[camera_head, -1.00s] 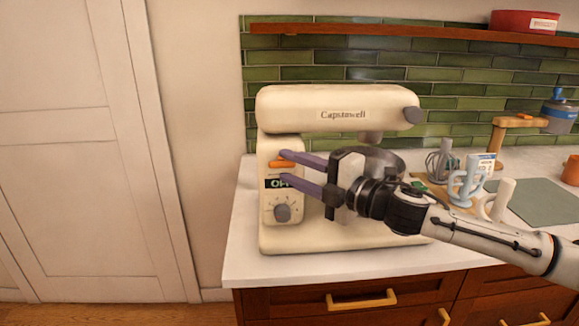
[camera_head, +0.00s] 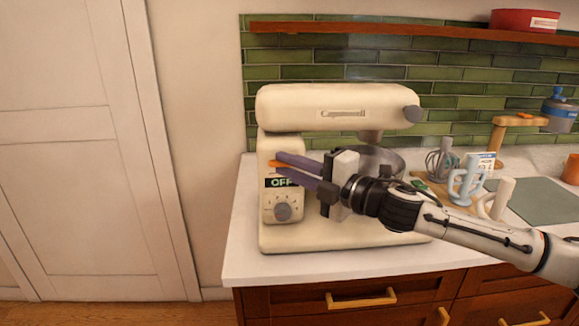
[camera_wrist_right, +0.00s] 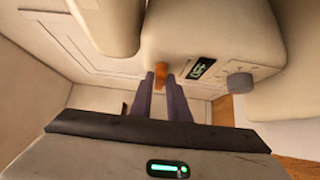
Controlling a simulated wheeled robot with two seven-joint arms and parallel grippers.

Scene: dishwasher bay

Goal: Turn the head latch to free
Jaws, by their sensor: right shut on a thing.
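The cream stand mixer (camera_head: 340,232) stands on the counter with its head (camera_head: 340,105) level over a metal bowl (camera_head: 383,160). The orange head latch (camera_head: 273,163) is on the mixer's column, just above the display that reads OFF. My right gripper (camera_head: 277,167) comes in from the right, with its purple fingers shut on the latch. In the right wrist view the orange latch (camera_wrist_right: 161,71) shows between the two fingertips (camera_wrist_right: 163,80). The fingers hide part of the latch and the display's edge in the head view. My left gripper is not in view.
A grey dial (camera_head: 283,212) sits below the display. To the right are a whisk (camera_head: 441,160), a light blue mug holder (camera_head: 467,184), a cream handle-like piece (camera_head: 498,200) and a grey-green mat (camera_head: 540,202). The counter left of the mixer is clear.

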